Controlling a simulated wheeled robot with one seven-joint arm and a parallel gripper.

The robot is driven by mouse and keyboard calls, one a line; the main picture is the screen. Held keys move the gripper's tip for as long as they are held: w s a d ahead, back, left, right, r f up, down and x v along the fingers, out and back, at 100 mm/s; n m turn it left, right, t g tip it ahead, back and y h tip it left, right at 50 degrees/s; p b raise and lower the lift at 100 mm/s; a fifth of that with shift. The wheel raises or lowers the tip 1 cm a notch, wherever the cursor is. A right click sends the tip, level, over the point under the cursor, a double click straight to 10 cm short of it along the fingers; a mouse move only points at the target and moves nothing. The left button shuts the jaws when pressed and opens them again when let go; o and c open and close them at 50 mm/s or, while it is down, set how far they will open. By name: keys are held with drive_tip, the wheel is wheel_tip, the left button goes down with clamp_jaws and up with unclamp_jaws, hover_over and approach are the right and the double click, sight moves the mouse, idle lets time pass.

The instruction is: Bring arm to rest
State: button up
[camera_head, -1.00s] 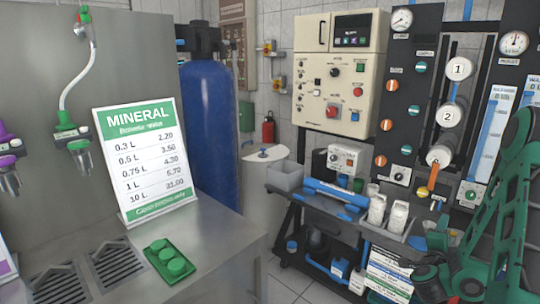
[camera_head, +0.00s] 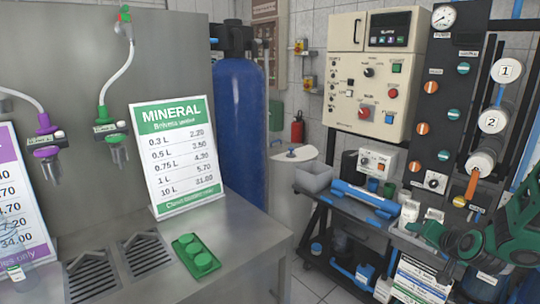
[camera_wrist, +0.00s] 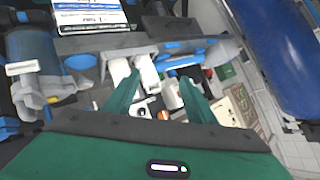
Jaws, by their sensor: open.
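My green arm shows at the right edge of the head view, folded in front of the rack. In the wrist view my gripper (camera_wrist: 155,92) has its two green fingers apart, with nothing held between them. Beyond the fingers, the rack's shelf with white bottles (camera_wrist: 143,72) shows, seen at a turned angle. The fingertips are not clearly visible in the head view.
A steel counter (camera_head: 230,235) holds a mineral water price sign (camera_head: 172,155) and a green tray with caps (camera_head: 196,256). A blue tank (camera_head: 236,130) stands behind. A rack with a control box (camera_head: 370,75) and grey bin (camera_head: 314,177) is at right. Floor shows between.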

drive_tip(key=s+a+r+g, duration=0.1)
drive_tip(key=s+g, duration=0.3)
drive_tip(key=s, duration=0.7)
drive_tip(key=s+a+r+n+g+y, duration=0.1)
drive_tip(key=s+a+r+g, duration=0.1)
drive_tip(key=s, duration=0.9)
drive_tip(key=s+a+r+n+g, duration=0.1)
drive_tip(key=s+g, duration=0.4)
drive_tip(key=s, duration=0.6)
drive_tip(key=shift+s+a+r+g+y, duration=0.2)
drive_tip(key=shift+s+r+g+y, duration=0.15)
drive_tip(key=shift+r, duration=0.55)
